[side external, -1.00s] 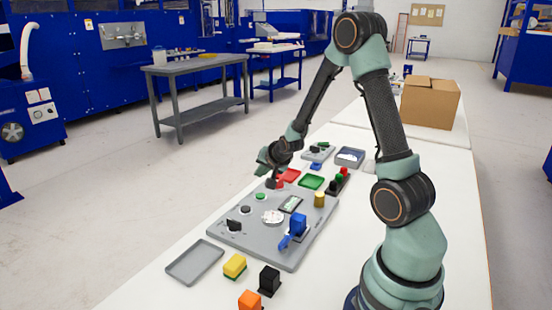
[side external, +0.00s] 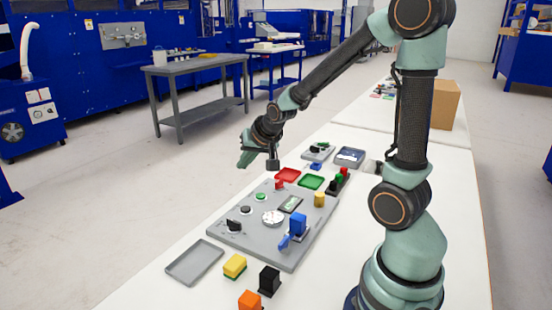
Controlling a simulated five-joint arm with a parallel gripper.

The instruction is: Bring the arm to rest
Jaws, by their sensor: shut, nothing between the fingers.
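My gripper (side external: 273,164) is shut and empty. It hangs in the air, pointing down, to the left of the table's far part and above the far end of the grey panel (side external: 225,240). My arm reaches out to the left from its base at the lower right. The panel carries a red knob (side external: 279,184), a green button (side external: 260,196), a white dial (side external: 272,217) and a blue lever piece (side external: 298,226). The gripper appears apart from all of these.
Yellow-green (side external: 235,266), black (side external: 269,280) and orange (side external: 250,300) blocks stand near the front. An empty grey tray (side external: 194,262) lies beside them. A cardboard box (side external: 446,104) stands on the far table.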

